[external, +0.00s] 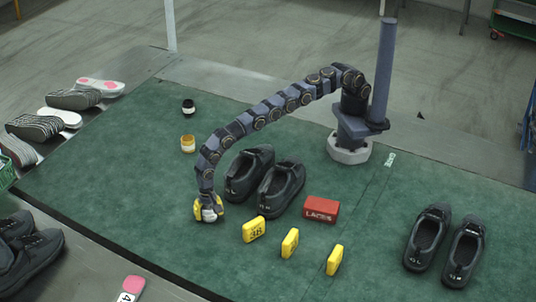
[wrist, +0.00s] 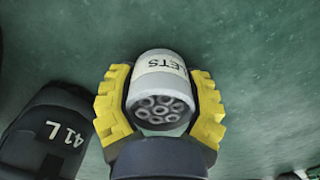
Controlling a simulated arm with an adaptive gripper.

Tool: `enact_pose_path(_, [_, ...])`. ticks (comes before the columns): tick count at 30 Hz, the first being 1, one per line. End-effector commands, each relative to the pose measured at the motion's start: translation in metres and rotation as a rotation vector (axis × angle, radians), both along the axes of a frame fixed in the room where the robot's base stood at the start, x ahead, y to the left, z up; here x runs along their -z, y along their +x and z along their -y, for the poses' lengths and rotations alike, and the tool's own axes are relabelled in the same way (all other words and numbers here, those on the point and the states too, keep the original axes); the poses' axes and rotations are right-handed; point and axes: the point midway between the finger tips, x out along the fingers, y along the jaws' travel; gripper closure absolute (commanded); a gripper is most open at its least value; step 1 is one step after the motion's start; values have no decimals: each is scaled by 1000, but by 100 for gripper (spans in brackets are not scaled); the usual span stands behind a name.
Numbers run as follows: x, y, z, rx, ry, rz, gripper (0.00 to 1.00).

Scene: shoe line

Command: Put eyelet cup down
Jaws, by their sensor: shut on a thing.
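The eyelet cup (wrist: 158,80) is a light grey cup with a cream label ending in "LETS", and several metal rings show in its open end. My gripper (external: 208,213), with yellow ridged fingers, is shut on the cup. In the wrist view the gripper (wrist: 160,108) has one finger on each side of the cup. In the external view the cup (external: 208,215) is mostly hidden between the fingers, low over the green mat (external: 120,150). I cannot tell whether it touches the mat.
A pair of dark shoes (external: 281,189) stands just right of my gripper; one marked "41 L" shows in the wrist view (wrist: 45,135). A red "LACES" box (external: 321,209) and yellow blocks (external: 254,230) lie further right. A yellow-banded cup (external: 188,144) and a black cup (external: 188,106) stand behind. The mat left of my gripper is clear.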

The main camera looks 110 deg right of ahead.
Motion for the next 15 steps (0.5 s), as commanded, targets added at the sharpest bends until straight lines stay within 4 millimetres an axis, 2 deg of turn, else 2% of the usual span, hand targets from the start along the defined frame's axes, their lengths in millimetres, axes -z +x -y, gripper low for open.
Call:
enact_pose_path(7, [-31,1,-1,-1,2,6,78])
enact_pose_path(15, [-85,1,-1,0,2,5,78])
